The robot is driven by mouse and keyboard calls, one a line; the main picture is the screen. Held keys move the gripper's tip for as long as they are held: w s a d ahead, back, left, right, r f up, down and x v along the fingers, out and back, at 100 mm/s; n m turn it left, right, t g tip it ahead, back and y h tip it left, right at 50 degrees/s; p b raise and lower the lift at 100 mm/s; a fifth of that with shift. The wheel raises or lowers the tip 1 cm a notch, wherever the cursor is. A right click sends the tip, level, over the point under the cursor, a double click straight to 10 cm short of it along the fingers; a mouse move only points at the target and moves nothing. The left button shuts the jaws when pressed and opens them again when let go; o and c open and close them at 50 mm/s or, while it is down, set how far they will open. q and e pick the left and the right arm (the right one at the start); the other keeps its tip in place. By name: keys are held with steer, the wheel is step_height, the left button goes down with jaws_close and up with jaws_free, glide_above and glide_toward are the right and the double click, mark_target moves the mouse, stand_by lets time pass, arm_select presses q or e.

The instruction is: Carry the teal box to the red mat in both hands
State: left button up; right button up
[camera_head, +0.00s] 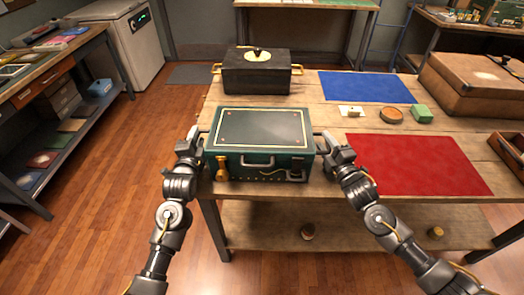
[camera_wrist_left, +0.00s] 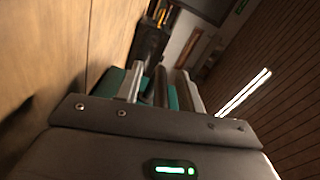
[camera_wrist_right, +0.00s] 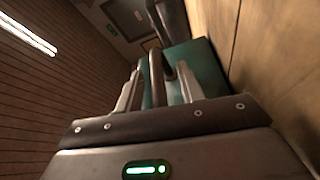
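The teal box (camera_head: 262,128) sits at the front left of the wooden table, with a flat dark-green lid and a front handle. The red mat (camera_head: 418,163) lies bare to its right. My left gripper (camera_head: 200,139) is at the box's left side handle, and my right gripper (camera_head: 325,141) is at its right side handle. In the left wrist view the left gripper (camera_wrist_left: 160,88) has its fingers apart on either side of a dark handle bar. The right wrist view shows the right gripper (camera_wrist_right: 157,88) likewise, with gaps beside the bar.
A black box (camera_head: 257,75) with brass handles stands behind the teal box. A blue mat (camera_head: 366,87) lies at the back. A white card (camera_head: 351,111), a round dish (camera_head: 391,115) and a green block (camera_head: 421,113) lie behind the red mat. A brown case (camera_head: 472,85) stands at right.

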arm_select(q)
jaws_close()
arm_select(e)
jaws_close()
steer(key=shift+f, duration=0.15)
stand_by(0.9)
arm_select(q)
steer(key=shift+r, duration=0.3)
arm_select(e)
steer(key=shift+r, duration=0.3)
